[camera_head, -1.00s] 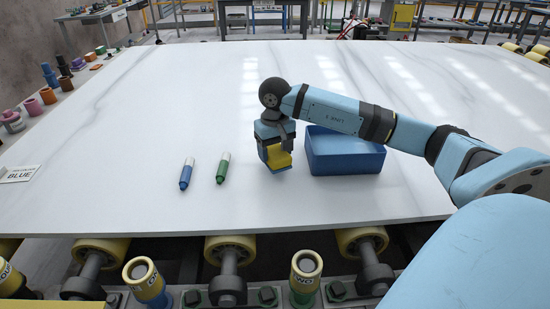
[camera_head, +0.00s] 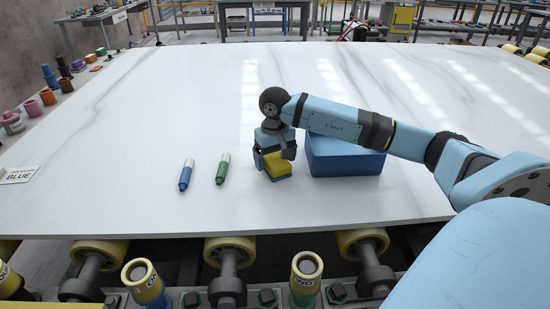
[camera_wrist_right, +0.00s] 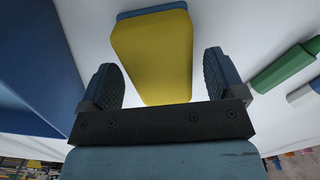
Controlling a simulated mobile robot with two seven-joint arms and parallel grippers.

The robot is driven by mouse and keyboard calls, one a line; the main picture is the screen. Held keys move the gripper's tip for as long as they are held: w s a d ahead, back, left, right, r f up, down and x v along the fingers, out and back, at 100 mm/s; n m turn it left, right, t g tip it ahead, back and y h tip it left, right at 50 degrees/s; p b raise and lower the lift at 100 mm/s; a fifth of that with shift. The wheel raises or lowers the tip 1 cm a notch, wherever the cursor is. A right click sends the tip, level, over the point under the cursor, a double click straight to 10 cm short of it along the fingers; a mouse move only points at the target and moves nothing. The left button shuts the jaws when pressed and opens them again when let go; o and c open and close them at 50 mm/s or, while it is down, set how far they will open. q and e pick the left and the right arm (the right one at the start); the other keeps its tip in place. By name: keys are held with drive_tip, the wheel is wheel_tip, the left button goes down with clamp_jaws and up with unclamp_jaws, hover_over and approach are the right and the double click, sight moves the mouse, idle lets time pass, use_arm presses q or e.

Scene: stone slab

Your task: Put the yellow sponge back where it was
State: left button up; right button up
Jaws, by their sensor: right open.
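The yellow sponge (camera_head: 279,164), with a blue layer on its underside, lies on the white slab just left of the blue bin. It also shows in the right wrist view (camera_wrist_right: 155,50), its near end reaching between the two fingers. My right gripper (camera_head: 273,153) is right at the sponge and partly covers it. In the right wrist view its fingers (camera_wrist_right: 163,80) stand apart, with a gap on each side of the sponge. My left gripper is in neither view.
The blue bin (camera_head: 345,158) stands close to the right of the gripper. A green marker (camera_head: 222,169) and a blue marker (camera_head: 185,175) lie to the left. The slab (camera_head: 150,120) is clear behind them. Its front edge lies above rollers.

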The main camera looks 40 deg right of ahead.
sight(275, 158)
use_arm(q)
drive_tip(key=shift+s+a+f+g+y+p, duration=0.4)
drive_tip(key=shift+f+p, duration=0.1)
drive_tip(key=shift+p, duration=0.55)
use_arm(e)
wheel_tip(275, 158, up, 12)
